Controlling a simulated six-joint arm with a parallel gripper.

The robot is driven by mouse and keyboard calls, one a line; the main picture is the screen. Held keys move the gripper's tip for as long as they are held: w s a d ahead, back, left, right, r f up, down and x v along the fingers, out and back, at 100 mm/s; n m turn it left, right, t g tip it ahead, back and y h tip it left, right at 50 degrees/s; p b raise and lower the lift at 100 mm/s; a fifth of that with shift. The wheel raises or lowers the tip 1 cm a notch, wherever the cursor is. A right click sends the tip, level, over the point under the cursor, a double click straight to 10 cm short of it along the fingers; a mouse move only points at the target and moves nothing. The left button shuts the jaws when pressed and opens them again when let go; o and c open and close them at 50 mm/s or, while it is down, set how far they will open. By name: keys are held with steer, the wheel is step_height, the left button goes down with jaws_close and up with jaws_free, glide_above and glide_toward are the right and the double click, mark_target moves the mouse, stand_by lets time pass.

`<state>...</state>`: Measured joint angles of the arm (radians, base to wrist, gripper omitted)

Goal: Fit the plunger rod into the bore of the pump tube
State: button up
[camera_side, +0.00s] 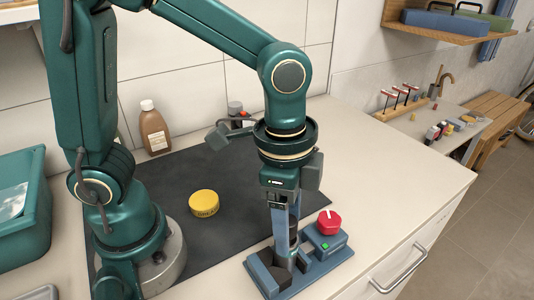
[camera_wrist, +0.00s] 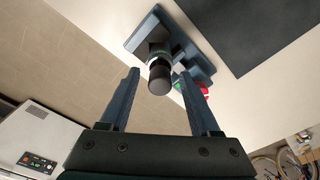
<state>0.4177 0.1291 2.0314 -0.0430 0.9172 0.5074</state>
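My gripper (camera_side: 286,222) points down over the blue fixture (camera_side: 268,279) near the counter's front edge. In the wrist view my gripper (camera_wrist: 160,74) has its two fingers spread, with visible gaps on both sides of a dark round-ended cylinder (camera_wrist: 159,82). The dark cylinder also shows below the fingers in the side view (camera_side: 293,241). It stands about upright in line with a paler grey section (camera_wrist: 158,50) at the fixture. The dark piece looks like the plunger rod and the grey section like the pump tube. I cannot tell how deep the rod sits in the bore.
A red knob (camera_side: 329,222) and green button sit on the fixture's right block. A yellow round tin (camera_side: 204,204) lies on the dark mat (camera_side: 240,180). A brown bottle (camera_side: 154,128) stands behind. A teal bin (camera_side: 20,208) is at left.

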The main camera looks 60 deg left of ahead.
step_height(320, 180, up, 13)
steer(key=s+a+f+n+t, duration=0.4)
steer(key=a+f+n, duration=0.3)
steer(key=a+n, duration=0.3)
steer(key=shift+s+t+y, duration=0.15)
steer(key=shift+t+y, duration=0.15)
steer(key=shift+t, duration=0.3)
stand_by(1.3)
